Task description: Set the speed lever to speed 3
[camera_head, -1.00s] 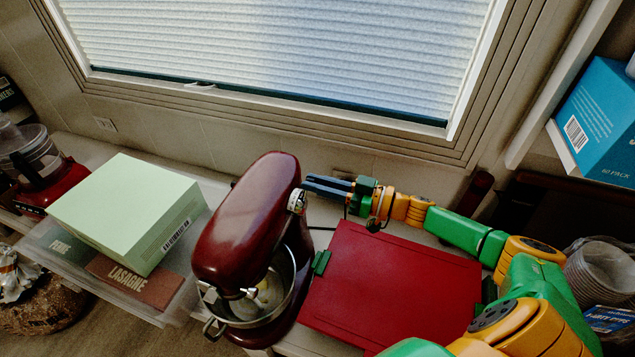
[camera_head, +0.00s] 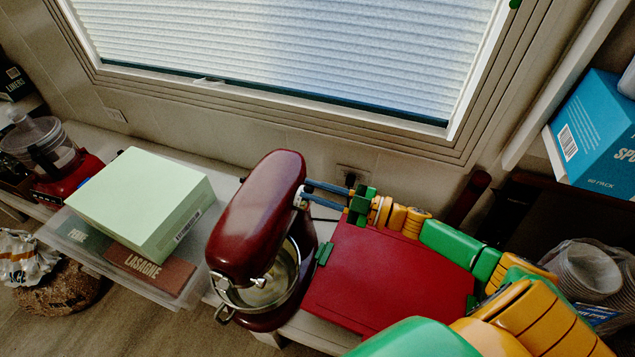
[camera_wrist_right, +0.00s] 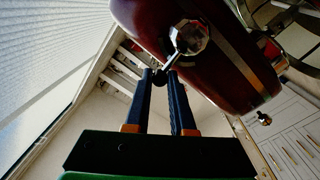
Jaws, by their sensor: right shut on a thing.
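The dark red stand mixer (camera_head: 257,215) stands on the counter with its steel bowl (camera_head: 268,285) under the head. My right gripper (camera_head: 302,193) reaches in from the right to the side of the mixer head. In the right wrist view a silver faceted disc (camera_wrist_right: 188,38) sits on the red mixer head (camera_wrist_right: 215,75), and the thin speed lever (camera_wrist_right: 171,61) runs from it to a dark knob. The blue fingers of my right gripper (camera_wrist_right: 162,76) are shut on the lever's knob end. The speed marks cannot be read. My left gripper is not in view.
A red board-like thing (camera_head: 385,275) lies right of the mixer, below my right arm. The window wall is close behind.

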